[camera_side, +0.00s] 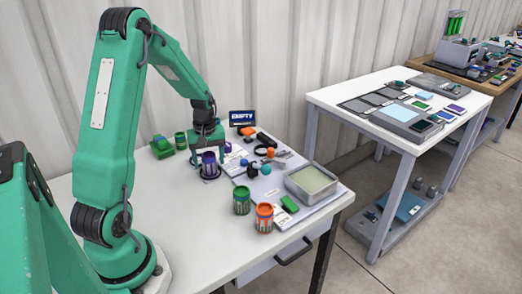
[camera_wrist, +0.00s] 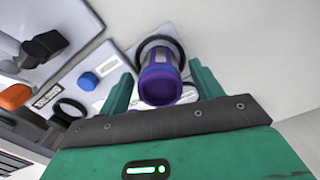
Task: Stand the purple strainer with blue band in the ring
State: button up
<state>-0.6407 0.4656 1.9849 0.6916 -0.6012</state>
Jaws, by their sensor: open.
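The purple strainer (camera_wrist: 160,84) shows in the wrist view between my two green fingers, its open mouth towards the camera. In the side view the purple strainer (camera_side: 209,164) stands upright on the table's far part. A dark ring (camera_wrist: 143,46) surrounds its far end in the wrist view; the ring (camera_side: 203,178) also shows at its foot in the side view. My gripper (camera_wrist: 161,74) is open, with a finger on either side of the strainer and gaps visible. In the side view my gripper (camera_side: 207,142) is just above and behind the strainer. The strainer's lower end is partly hidden.
A green can (camera_side: 242,201) and an orange-topped can (camera_side: 264,218) stand at the front. A grey tray (camera_side: 312,196) is at right. A blue cap (camera_wrist: 88,81) and a black ring (camera_wrist: 70,109) lie nearby. The white table's left front is clear.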

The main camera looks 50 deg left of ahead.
aim_at(209, 155)
jog(key=shift+r, duration=0.15)
jog(key=shift+r, duration=3.75)
jog(key=shift+d+r, duration=0.2)
jog(key=s+d+r+m+t, duration=0.2)
jog(key=s+d+r+m, duration=0.1)
jog(key=d, duration=0.5)
jog(key=s+d+r+m+t, duration=0.1)
jog(key=s+d+r+m, duration=0.3)
jog(key=d, duration=0.4)
jog(key=s+d+r+m+t, duration=0.2)
jog(key=s+d+r+m, duration=0.2)
jog(key=d+r+m, duration=0.2)
jog(key=d+m, duration=0.1)
jog(key=d, duration=0.1)
jog(key=shift+d+t, duration=0.3)
